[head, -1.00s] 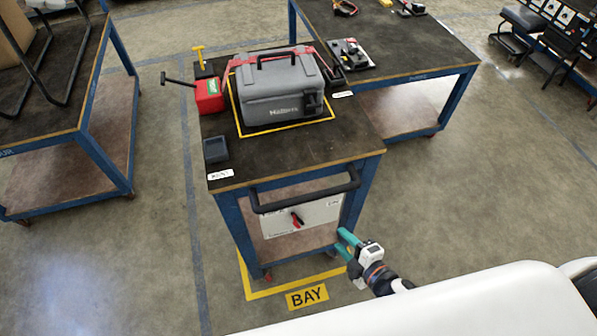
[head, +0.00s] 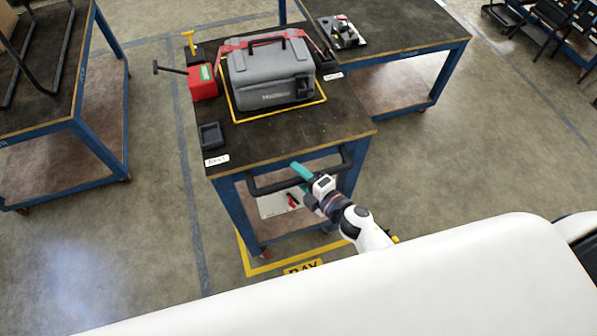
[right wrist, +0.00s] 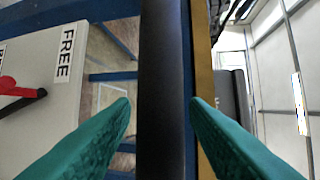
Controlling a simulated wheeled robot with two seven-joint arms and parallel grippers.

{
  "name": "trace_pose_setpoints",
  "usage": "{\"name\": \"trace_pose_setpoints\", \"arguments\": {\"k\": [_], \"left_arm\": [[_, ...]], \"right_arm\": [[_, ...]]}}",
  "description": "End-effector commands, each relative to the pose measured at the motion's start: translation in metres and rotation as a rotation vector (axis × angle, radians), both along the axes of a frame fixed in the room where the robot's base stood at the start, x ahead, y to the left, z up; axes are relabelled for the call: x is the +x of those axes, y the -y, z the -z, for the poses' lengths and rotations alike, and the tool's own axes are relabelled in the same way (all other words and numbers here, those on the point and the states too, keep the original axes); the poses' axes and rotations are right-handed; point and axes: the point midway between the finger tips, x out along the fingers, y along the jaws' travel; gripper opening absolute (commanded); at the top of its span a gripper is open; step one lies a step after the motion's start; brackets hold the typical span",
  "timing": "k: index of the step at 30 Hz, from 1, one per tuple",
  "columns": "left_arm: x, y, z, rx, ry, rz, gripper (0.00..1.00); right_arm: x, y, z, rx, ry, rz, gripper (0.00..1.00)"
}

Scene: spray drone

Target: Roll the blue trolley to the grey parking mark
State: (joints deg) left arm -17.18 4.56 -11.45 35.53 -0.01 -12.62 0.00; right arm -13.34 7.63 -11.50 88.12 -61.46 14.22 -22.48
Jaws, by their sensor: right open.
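The blue trolley (head: 285,140) has a dark top and a blue frame and stands in the middle of the head view. Its black push handle (head: 270,186) runs along the near side. My right gripper (head: 301,172) is at this handle, with its teal fingers open. In the right wrist view, the handle bar (right wrist: 165,60) runs between the two open fingertips (right wrist: 160,101), with gaps visible on both sides. A white panel (head: 272,205) with a red lever is below the handle; in the wrist view a "FREE" label (right wrist: 69,52) shows on it. I cannot make out a grey parking mark. My left gripper is not in view.
A grey toolbox (head: 268,78), a red can (head: 203,84) and a small dark tray (head: 211,136) ride on the trolley. Yellow floor lines (head: 243,256) with a BAY sign surround its base. Other blue benches stand left (head: 100,150) and behind right (head: 420,50). Floor is open at right.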

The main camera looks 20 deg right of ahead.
Motion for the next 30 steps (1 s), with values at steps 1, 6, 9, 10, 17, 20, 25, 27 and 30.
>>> {"name": "trace_pose_setpoints", "arguments": {"k": [1, 6, 9, 10, 17, 20, 25, 27, 30], "left_arm": [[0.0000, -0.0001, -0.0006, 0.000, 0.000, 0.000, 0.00], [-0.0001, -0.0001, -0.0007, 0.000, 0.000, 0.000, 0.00], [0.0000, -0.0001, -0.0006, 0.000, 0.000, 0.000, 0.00], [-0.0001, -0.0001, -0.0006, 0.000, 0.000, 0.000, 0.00], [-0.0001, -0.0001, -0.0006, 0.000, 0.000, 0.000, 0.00], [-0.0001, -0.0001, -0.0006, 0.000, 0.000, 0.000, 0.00], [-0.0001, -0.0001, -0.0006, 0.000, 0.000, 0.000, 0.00], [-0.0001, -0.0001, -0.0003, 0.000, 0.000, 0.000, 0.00], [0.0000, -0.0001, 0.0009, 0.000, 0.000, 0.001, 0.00]], "right_arm": [[0.0032, -0.0017, 0.0001, 0.000, 0.000, 0.000, 0.41], [0.0066, -0.0034, 0.0014, 0.000, 0.000, -0.001, 0.41], [0.0065, -0.0034, 0.0015, 0.000, 0.000, -0.001, 0.41], [0.0065, -0.0033, 0.0014, 0.000, 0.000, -0.001, 0.41], [0.0063, -0.0032, 0.0014, 0.000, 0.000, -0.001, 0.12], [0.0063, -0.0030, 0.0014, 0.001, 0.000, 0.000, 0.00], [0.0063, -0.0028, 0.0015, 0.000, -0.001, 0.000, 0.00], [0.0076, -0.0021, 0.0015, 0.000, -0.001, 0.000, 0.00], [0.0127, 0.0014, 0.0018, -0.002, 0.001, 0.000, 0.00]]}}
